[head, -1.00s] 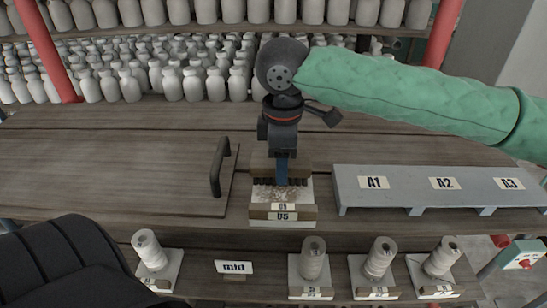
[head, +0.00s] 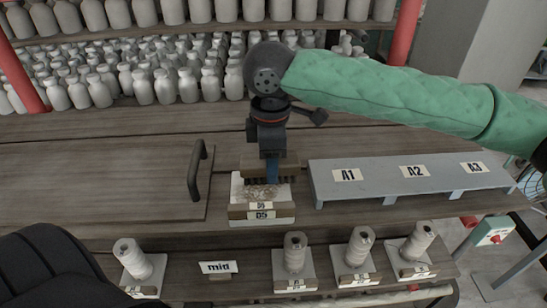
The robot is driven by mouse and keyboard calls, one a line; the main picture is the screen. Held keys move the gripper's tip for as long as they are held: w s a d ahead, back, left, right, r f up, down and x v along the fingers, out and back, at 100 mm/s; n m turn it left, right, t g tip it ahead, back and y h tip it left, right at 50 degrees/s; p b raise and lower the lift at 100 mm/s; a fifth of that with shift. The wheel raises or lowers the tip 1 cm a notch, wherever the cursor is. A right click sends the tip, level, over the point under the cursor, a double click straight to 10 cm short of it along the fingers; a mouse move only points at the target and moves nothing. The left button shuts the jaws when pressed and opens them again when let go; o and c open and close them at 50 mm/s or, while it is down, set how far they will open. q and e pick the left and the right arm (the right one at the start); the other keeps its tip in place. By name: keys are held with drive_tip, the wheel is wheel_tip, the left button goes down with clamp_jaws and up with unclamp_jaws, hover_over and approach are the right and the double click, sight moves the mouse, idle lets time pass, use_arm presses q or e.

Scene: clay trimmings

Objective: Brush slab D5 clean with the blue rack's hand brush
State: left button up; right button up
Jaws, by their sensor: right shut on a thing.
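Slab D5 (head: 240,190) is a pale block with a labelled front, on the wooden bench. Brown crumbs lie on its top. My right gripper (head: 272,160) points down behind the slab, shut on the hand brush (head: 255,160). The brush has a wooden back, a blue part between the jaws and dark bristles facing down. The bristles are over the slab's far edge; I cannot tell whether they touch it. My left gripper is not in view.
A grey raised shelf (head: 395,177) marked A1 to A3 stands right of the slab. A board with a black handle (head: 197,172) lies to the left. Several pale spools on bases (head: 295,255) and a "mid" sign (head: 217,268) stand along the front. Bottles (head: 165,88) fill the back.

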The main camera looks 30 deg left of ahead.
drive_tip(key=shift+s+a+p, duration=0.3)
drive_tip(key=shift+s+a, duration=0.35)
drive_tip(key=shift+a, duration=0.25)
